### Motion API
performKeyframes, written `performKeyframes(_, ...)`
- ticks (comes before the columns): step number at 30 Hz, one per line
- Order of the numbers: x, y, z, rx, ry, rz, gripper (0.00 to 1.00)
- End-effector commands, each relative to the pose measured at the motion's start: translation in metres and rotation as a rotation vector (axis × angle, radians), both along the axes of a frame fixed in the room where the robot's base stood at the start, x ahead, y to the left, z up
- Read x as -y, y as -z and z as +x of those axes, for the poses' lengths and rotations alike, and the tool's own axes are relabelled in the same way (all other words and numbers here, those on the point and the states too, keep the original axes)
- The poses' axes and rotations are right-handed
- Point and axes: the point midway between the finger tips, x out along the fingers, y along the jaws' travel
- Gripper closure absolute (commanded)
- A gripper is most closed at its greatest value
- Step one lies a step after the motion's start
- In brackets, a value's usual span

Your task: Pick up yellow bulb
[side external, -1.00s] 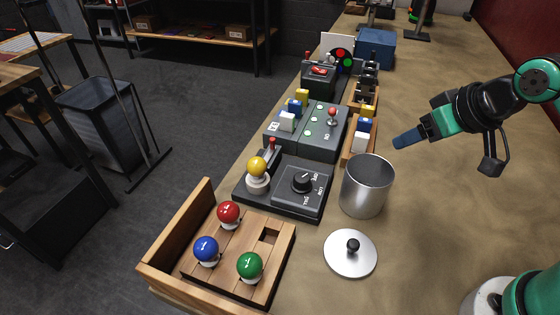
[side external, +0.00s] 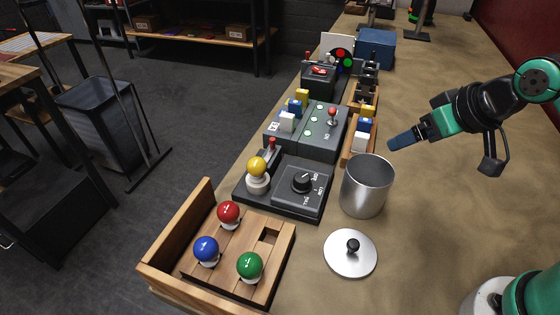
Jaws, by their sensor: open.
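The yellow bulb (side external: 257,167) sits upright in a white socket (side external: 258,184) on a dark grey box with a dial (side external: 302,181), in the middle of the work area. My gripper (side external: 392,145) is up and to the right of the bulb, beyond the metal can, with its blue fingers pointing left. It is open and holds nothing visible. The fingers overlap from this side, so the gap between them is hard to see.
A wooden tray (side external: 172,232) at the front holds red (side external: 229,212), blue (side external: 206,249) and green (side external: 250,265) bulbs. An open metal can (side external: 366,188) and a lid (side external: 350,256) stand right of the bulb's box. A switch box (side external: 322,148) and block holders stand behind. The right tabletop is clear.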

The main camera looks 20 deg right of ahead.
Motion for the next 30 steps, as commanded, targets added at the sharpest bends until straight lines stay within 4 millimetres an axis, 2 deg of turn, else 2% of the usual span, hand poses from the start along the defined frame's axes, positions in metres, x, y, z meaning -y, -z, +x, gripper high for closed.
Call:
performKeyframes(4,-0.006,-0.003,0.006,-0.010,-0.051,-0.014,0.18)
performKeyframes(7,-0.019,-0.009,0.019,-0.031,-0.172,-0.050,0.18)
performKeyframes(13,-0.069,-0.013,0.060,-0.077,-0.575,-0.155,0.18)
performKeyframes(18,-0.120,0.001,0.091,-0.087,-0.933,-0.236,0.18)
performKeyframes(21,-0.147,0.013,0.102,-0.079,-1.110,-0.272,0.18)
performKeyframes(25,-0.171,0.027,0.110,-0.067,-1.266,-0.301,0.18)
performKeyframes(30,-0.183,0.037,0.113,-0.059,-1.343,-0.315,0.18)
